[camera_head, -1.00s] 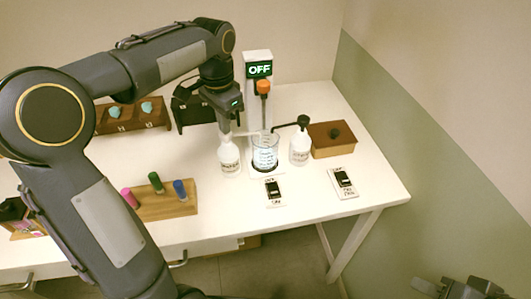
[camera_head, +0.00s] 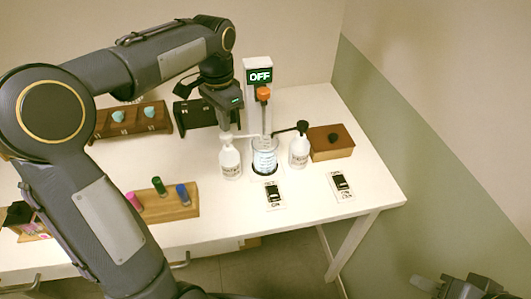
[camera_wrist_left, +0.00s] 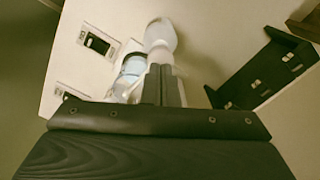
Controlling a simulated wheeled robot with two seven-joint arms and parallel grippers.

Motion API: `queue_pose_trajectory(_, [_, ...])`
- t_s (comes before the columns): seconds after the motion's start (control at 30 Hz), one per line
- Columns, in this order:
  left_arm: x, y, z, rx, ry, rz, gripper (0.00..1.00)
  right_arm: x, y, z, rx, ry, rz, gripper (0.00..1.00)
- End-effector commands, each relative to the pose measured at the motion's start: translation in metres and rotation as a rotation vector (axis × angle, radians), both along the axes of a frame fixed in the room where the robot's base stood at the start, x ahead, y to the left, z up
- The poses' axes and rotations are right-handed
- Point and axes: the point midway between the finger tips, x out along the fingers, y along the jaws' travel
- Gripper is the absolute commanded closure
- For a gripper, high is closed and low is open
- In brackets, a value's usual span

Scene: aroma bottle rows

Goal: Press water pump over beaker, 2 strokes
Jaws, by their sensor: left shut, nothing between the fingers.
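The white pump bottle (camera_head: 230,163) with a pale nozzle stands left of the glass beaker (camera_head: 264,160), its nozzle pointing toward the beaker. My left gripper (camera_head: 228,128) is shut and empty, pointing down right above the pump head; I cannot tell whether it touches. In the left wrist view, the shut fingers (camera_wrist_left: 161,86) cover part of the bottle (camera_wrist_left: 160,35), and the beaker (camera_wrist_left: 131,67) is beside them. The beaker has clear contents and stands below a stirrer with an orange part (camera_head: 264,94). My right gripper (camera_head: 462,288) is at the bottom right corner, away from the table.
A second white bottle (camera_head: 299,152) with a black pump stands right of the beaker. The stirrer stand's display (camera_head: 260,76) reads OFF. Two switch plates (camera_head: 274,195) (camera_head: 341,187) lie in front. A wooden box (camera_head: 331,149), a vial rack (camera_head: 170,208) and a dark rack (camera_head: 193,113) surround them.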

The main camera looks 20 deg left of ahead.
Motion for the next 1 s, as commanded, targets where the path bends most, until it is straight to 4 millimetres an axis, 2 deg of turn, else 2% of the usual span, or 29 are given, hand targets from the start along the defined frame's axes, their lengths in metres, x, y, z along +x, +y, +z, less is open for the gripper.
queue_pose_trajectory(0.53, [0.000,0.000,0.002,0.000,-0.001,0.000,1.00,0.000,0.000,0.002,0.000,0.000,0.000,0.64])
queue_pose_trajectory(1.0, [0.000,0.000,0.047,0.000,-0.001,0.000,1.00,0.000,0.000,0.047,0.000,0.000,0.000,0.64])
